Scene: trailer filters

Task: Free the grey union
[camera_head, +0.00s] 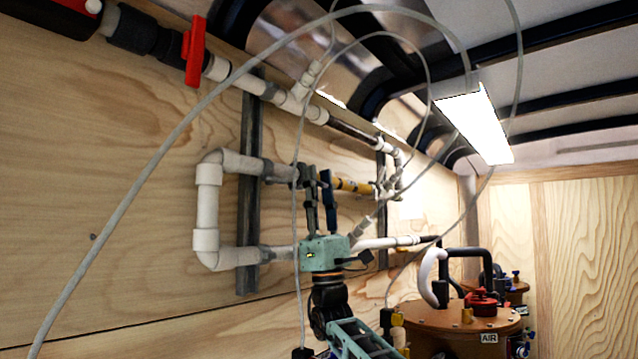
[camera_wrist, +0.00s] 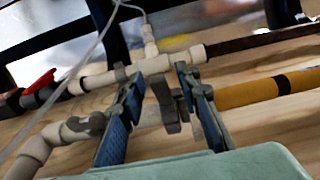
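A white pipe loop with elbows (camera_head: 208,172) runs along the wooden wall. On its upper run, a grey fitting (camera_head: 284,172) sits just left of my gripper (camera_head: 318,174), and a yellow pipe section (camera_head: 353,186) lies to the right. In the wrist view my gripper (camera_wrist: 158,82) has its two blue-padded fingers apart, with a grey part (camera_wrist: 168,108) seen between them. Another grey fitting (camera_wrist: 86,125) is left of the left finger, and the yellow pipe (camera_wrist: 248,93) is right of the right finger. The fingers hide part of the pipe. I cannot tell whether they touch it, nor which grey part is the union.
A red-handled valve (camera_head: 194,52) is on the upper pipe. Clear hoses (camera_head: 165,145) loop across the view near my arm. Brown tanks (camera_head: 455,317) with fittings stand at lower right. A dark wall strut (camera_head: 248,120) is behind the pipes.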

